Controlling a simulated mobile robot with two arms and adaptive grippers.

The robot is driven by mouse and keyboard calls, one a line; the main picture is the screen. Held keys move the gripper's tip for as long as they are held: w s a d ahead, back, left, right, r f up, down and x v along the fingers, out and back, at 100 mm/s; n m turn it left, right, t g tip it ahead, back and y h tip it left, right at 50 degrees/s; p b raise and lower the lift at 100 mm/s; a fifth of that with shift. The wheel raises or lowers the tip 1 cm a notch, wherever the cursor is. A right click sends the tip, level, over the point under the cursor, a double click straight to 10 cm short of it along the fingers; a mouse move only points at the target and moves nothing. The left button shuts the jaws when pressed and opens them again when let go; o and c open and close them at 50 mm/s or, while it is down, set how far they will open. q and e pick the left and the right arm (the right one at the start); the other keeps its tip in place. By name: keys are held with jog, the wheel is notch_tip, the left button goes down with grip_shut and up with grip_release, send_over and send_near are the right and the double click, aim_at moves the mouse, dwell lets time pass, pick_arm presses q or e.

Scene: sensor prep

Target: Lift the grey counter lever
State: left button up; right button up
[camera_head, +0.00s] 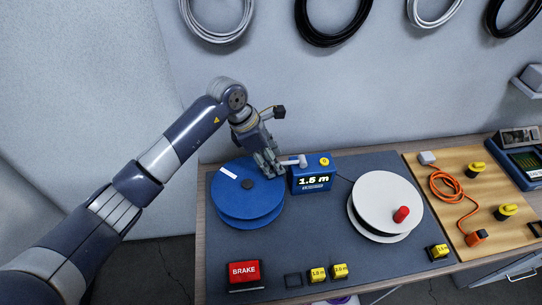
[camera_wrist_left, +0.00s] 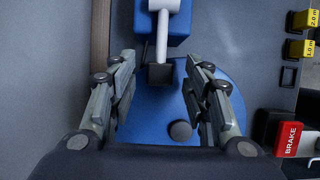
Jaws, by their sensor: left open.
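The blue counter (camera_head: 312,178) stands at the back middle of the mat, its display reading 1.5 m. Its grey lever (camera_head: 292,162) sticks out to the left, towards my left gripper (camera_head: 270,166). In the left wrist view the grey lever (camera_wrist_left: 163,32) runs down from the counter (camera_wrist_left: 180,22) and ends in a dark tip. My left gripper (camera_wrist_left: 160,75) is open, with one finger on each side of that tip and visible gaps to both. My right gripper is in neither view.
A blue reel (camera_head: 248,205) lies below my left gripper. A white reel (camera_head: 385,190) with a red knob is right of the counter. A red BRAKE block (camera_head: 243,272) and yellow length blocks (camera_head: 318,274) sit along the front. A wooden board (camera_head: 455,190) with an orange cable is at the right.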

pick_arm(q)
jog(key=shift+c, duration=0.6)
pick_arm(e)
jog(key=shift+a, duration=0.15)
pick_arm(q)
grip_shut()
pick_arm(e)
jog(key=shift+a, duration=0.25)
